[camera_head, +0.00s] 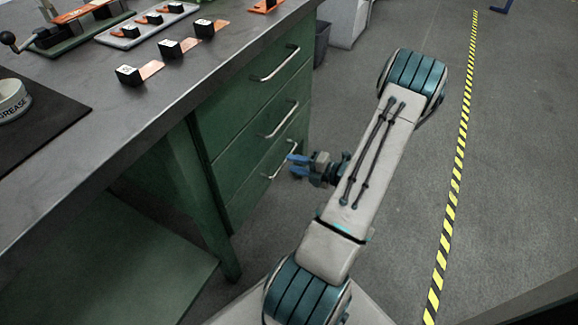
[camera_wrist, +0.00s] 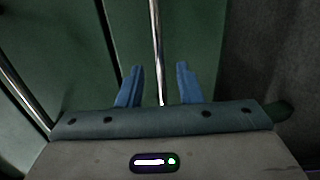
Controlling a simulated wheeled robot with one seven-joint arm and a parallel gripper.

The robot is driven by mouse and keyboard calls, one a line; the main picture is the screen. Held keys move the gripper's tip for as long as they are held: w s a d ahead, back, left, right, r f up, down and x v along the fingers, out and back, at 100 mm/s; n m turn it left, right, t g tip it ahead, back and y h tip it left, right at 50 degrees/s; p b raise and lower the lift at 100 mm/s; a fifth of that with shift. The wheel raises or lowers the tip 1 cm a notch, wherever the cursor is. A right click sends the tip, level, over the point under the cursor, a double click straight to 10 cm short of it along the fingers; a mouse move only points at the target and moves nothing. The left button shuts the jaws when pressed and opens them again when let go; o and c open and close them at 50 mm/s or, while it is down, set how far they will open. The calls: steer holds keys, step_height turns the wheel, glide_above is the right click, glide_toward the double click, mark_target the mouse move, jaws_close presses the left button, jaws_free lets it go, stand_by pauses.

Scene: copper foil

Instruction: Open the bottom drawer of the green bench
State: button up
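The green bench (camera_head: 160,165) stands at the left in the head view, with a stack of three drawers under its grey top. The bottom drawer (camera_head: 248,190) has a silver bar handle (camera_head: 276,172) and looks shut. My gripper (camera_head: 296,163) is at this handle, its blue fingers pointing at the drawer front. In the wrist view the handle (camera_wrist: 157,50) runs between the two blue fingers (camera_wrist: 159,85), with a gap on each side. The fingers are open. The handle's near end is hidden behind the gripper body.
The middle drawer handle (camera_head: 282,120) and top drawer handle (camera_head: 277,64) are above. Black blocks with copper strips (camera_head: 130,75) lie on the bench top. A dark bin (camera_head: 322,42) stands past the bench. Grey floor is free up to the yellow-black tape (camera_head: 459,150).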

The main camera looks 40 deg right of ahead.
steer(key=shift+b+x, duration=0.3)
steer(key=shift+x, duration=1.05)
steer(key=shift+r, duration=0.1)
jaws_close()
